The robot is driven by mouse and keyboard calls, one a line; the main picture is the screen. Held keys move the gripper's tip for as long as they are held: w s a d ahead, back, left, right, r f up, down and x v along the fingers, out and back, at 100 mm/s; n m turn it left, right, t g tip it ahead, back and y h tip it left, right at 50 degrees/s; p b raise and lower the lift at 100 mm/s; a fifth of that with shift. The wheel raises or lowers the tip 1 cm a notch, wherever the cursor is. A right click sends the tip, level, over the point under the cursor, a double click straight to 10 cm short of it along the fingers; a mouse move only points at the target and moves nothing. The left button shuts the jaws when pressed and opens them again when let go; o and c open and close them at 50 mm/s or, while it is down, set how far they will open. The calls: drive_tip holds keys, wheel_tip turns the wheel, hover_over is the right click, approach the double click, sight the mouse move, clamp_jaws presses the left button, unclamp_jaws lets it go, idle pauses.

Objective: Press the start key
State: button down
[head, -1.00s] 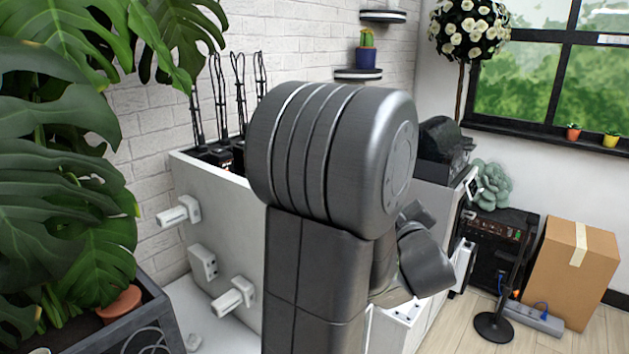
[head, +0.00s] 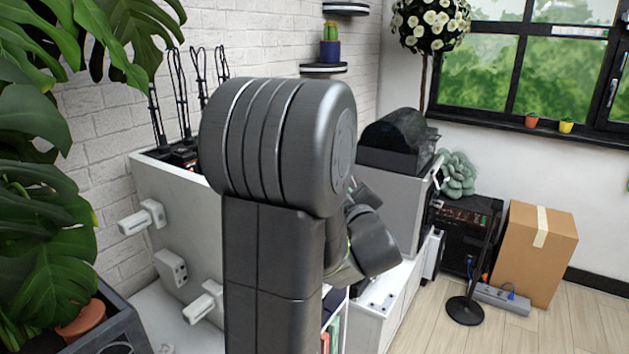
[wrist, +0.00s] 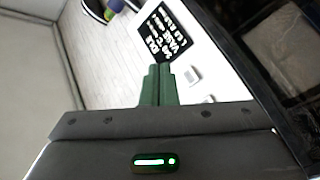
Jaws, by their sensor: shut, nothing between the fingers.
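In the wrist view, my gripper (wrist: 158,72) shows as two dark green fingers, shut together with nothing between them. Just beyond the fingertips is a white panel with a black plate (wrist: 163,34) covered in white marks too blurred to read. A small raised white square key (wrist: 192,76) stands on the panel just right of the fingers, apart from them. I cannot read a label on it, so I cannot tell if it is the start key. In the head view my arm hides the gripper and the panel.
In the wrist view, a dark glossy surface (wrist: 268,45) fills the right side. In the head view, a white cabinet (head: 172,215) with protruding fittings stands left of my arm. A cardboard box (head: 535,260), black stand (head: 465,309) and power strip (head: 503,299) are on the floor at right.

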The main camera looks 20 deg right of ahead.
drive_tip(key=shift+w+a+b, duration=0.7)
drive_tip(key=shift+w+a, duration=0.85)
drive_tip(key=shift+w, duration=0.25)
drive_tip(key=shift+a, duration=0.1)
idle(0.7)
drive_tip(key=shift+w+a+b, duration=0.2)
drive_tip(key=shift+w+b, duration=0.1)
drive_tip(key=shift+b, duration=0.2)
drive_tip(key=shift+w+a+b, duration=0.25)
drive_tip(key=shift+w+b, duration=0.05)
drive_tip(key=shift+b, duration=0.1)
idle(0.3)
drive_tip(key=shift+s+d, duration=0.15)
idle(0.3)
drive_tip(key=shift+s+d, duration=0.35)
drive_tip(key=shift+s, duration=0.1)
